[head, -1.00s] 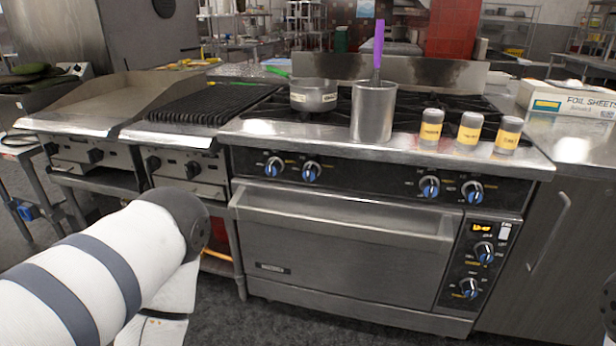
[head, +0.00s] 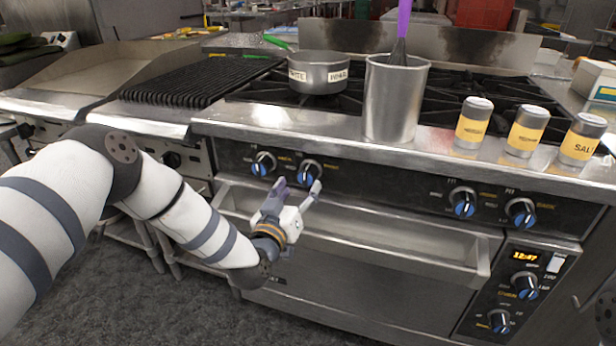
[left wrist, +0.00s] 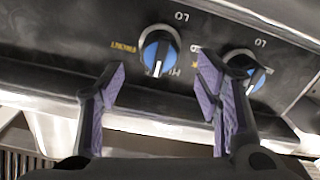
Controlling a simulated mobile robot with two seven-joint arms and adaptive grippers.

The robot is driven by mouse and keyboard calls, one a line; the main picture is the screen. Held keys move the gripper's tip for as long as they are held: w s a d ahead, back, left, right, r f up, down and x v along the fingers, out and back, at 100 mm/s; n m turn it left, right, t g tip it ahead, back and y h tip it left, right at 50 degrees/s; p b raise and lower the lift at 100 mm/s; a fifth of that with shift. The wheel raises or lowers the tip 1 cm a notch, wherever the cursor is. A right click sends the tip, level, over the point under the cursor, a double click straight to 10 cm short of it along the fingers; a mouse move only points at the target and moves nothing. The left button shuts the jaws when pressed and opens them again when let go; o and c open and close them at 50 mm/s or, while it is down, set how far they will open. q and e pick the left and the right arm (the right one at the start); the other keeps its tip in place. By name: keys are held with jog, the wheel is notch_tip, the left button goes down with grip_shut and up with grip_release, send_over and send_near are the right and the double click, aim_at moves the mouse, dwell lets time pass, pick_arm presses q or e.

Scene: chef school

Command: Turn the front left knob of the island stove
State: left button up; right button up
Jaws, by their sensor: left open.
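The stove (head: 350,245) has a dark control panel with a pair of blue-and-silver knobs on its left part. The pair's right knob (head: 309,171) sits just above and beyond my open left gripper (head: 299,186), and the pair's left knob (head: 263,163) is to the left. In the left wrist view the picture is upside down: the pair's right knob (left wrist: 160,52), beside a yellow label that seems to read FRONT, shows between my purple-padded fingers, slightly ahead of them. The other knob (left wrist: 243,72) is partly hidden by a finger. I see no clear contact. My right gripper is not in view.
The oven handle ledge (head: 400,240) runs just below my left gripper. A metal pot (head: 318,72), a steel container (head: 395,100) with a purple-handled utensil and seasoning shakers (head: 527,130) stand on the stove top. More knobs (head: 463,202) are at the right.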

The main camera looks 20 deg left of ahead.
aim_at(304, 183)
pick_arm(q)
jog(key=w, duration=0.3)
jog(key=w+b, duration=0.1)
jog(key=w, duration=0.1)
jog(key=shift+w+d+f, duration=0.1)
jog(key=shift+w+f, duration=0.05)
jog(key=shift+f, duration=0.2)
jog(key=shift+w+r, duration=0.2)
jog(key=shift+w, duration=0.25)
jog(key=c, duration=1.2)
jog(key=shift+o, duration=0.2)
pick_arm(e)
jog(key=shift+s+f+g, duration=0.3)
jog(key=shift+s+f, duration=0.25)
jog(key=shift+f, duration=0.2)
